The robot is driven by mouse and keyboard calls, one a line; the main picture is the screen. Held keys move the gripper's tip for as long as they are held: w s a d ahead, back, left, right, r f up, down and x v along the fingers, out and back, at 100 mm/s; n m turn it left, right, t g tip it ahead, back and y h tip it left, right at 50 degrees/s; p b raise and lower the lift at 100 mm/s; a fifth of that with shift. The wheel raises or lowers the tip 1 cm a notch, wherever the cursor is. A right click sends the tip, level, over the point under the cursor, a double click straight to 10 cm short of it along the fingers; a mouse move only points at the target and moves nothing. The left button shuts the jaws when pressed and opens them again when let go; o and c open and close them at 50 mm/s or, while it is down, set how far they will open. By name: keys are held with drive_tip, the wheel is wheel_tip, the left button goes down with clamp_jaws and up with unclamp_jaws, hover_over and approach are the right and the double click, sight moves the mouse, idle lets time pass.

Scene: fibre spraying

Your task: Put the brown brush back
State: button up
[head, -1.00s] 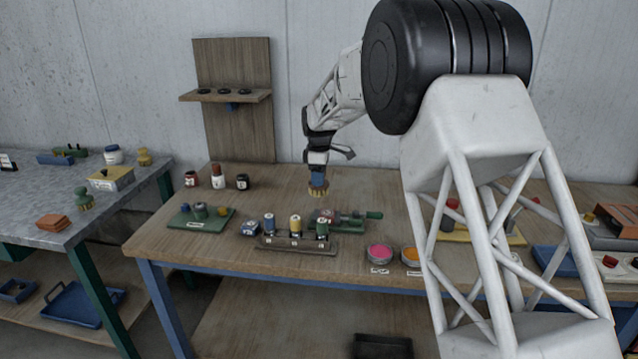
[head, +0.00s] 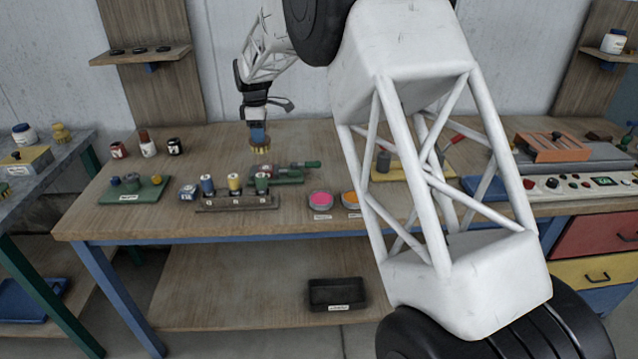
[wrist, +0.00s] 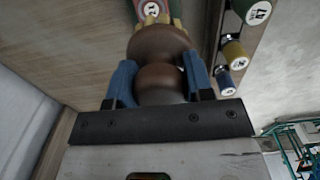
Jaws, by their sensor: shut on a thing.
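The brown brush (wrist: 160,45) has a round brown body and yellowish bristles (head: 259,148), pointing down in the head view. My gripper (head: 257,133) is shut on it; in the wrist view the blue fingers of my gripper (wrist: 160,85) press on both sides of its rounded knob. The brush is above the wooden table (head: 205,150), behind the spool rack. A wooden shelf (head: 150,56) on the back-left board bears several dark, ring-like spots; no brush sits on it.
The spool rack (head: 235,204) stands in front, with a green clamp-like tool (head: 290,176) beside it. A green tray (head: 130,197) with small parts and three jars (head: 148,146) are left. Pink (head: 320,200) and orange (head: 349,199) pots are right. My arm hides part of the table.

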drive_tip(key=s+d+f, duration=0.3)
drive_tip(key=s+d, duration=0.8)
drive_tip(key=s+d+f, duration=0.3)
drive_tip(key=s+d, duration=0.8)
drive_tip(key=d, duration=0.1)
drive_tip(key=shift+d+f, duration=0.15)
drive_tip(key=shift+f, duration=0.25)
drive_tip(key=shift+w, duration=0.15)
drive_tip(key=w+a+f, duration=0.1)
drive_tip(key=w, duration=1.4)
drive_tip(key=shift+w+a+f, duration=0.25)
drive_tip(key=shift+w, duration=0.1)
drive_tip(key=shift+f, duration=1.75)
drive_tip(key=shift+f, duration=0.1)
drive_tip(key=o, duration=0.9)
